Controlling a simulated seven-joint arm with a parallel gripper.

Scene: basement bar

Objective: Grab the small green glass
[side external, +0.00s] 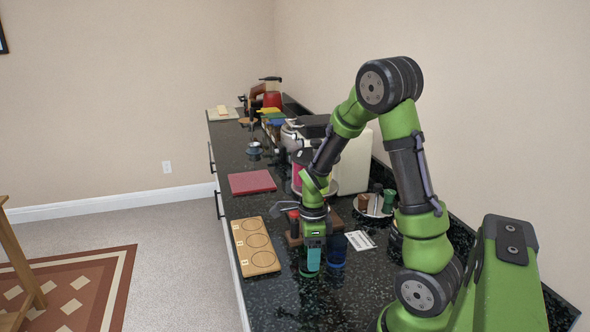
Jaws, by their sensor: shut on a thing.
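My gripper (311,264) points down over the near part of the dark counter, left of a blue glass (337,255). It is shut on a small green glass (309,271), whose lower edge shows low at the counter. The fingers hide most of this glass, and I cannot tell whether its base touches the counter. Another dark green cup (388,201) stands on a round tray behind and to the right.
A wooden board with three round recesses (241,236) lies left of my gripper. A white card (360,241) lies to the right. A red board (252,182) lies farther back. The round tray (365,213) stands near the wall. Appliances crowd the far counter (231,152).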

